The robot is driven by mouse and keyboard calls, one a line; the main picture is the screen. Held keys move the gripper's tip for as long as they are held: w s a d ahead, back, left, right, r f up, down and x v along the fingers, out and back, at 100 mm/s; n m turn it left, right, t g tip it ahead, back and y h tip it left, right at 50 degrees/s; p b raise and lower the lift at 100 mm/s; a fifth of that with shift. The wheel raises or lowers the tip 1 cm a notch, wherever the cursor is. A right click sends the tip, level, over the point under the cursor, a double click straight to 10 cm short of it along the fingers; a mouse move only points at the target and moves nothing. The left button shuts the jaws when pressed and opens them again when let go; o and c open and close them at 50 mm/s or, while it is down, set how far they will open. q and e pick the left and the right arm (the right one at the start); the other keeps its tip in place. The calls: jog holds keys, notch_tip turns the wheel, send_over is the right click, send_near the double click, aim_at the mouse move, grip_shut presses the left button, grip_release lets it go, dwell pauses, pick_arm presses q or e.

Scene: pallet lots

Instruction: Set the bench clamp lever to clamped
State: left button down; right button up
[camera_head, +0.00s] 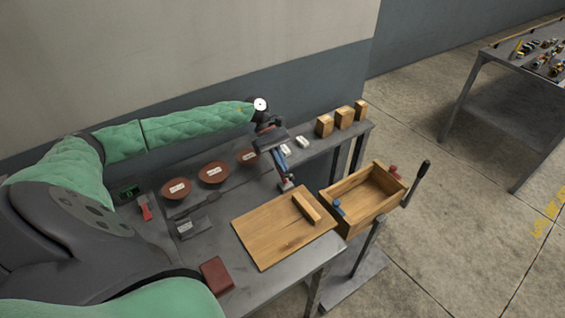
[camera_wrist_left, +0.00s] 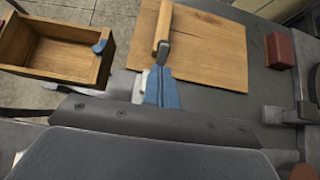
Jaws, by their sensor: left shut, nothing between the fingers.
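A grey metal clamp-like fixture (camera_head: 194,228) stands on the bench left of the wooden board, with a long dark bar (camera_head: 196,204) just behind it. This looks like the bench clamp and its lever, but its setting is too small to tell. Part of the fixture shows at the right edge of the left wrist view (camera_wrist_left: 287,114). My left gripper (camera_head: 287,186) is shut and empty, pointing down above the bench behind the board, to the right of the fixture and apart from it. Its blue fingers also show in the left wrist view (camera_wrist_left: 162,72). My right gripper is out of view.
The wooden board (camera_head: 268,238) carries a wood strip (camera_head: 307,207). An open wooden box (camera_head: 349,222) and a black-handled lever (camera_head: 420,175) stand right.

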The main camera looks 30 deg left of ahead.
pick_arm(q)
jog(key=shift+s+d+f, duration=0.1)
jog(key=shift+d+f, duration=0.1)
jog(key=shift+d, duration=0.05)
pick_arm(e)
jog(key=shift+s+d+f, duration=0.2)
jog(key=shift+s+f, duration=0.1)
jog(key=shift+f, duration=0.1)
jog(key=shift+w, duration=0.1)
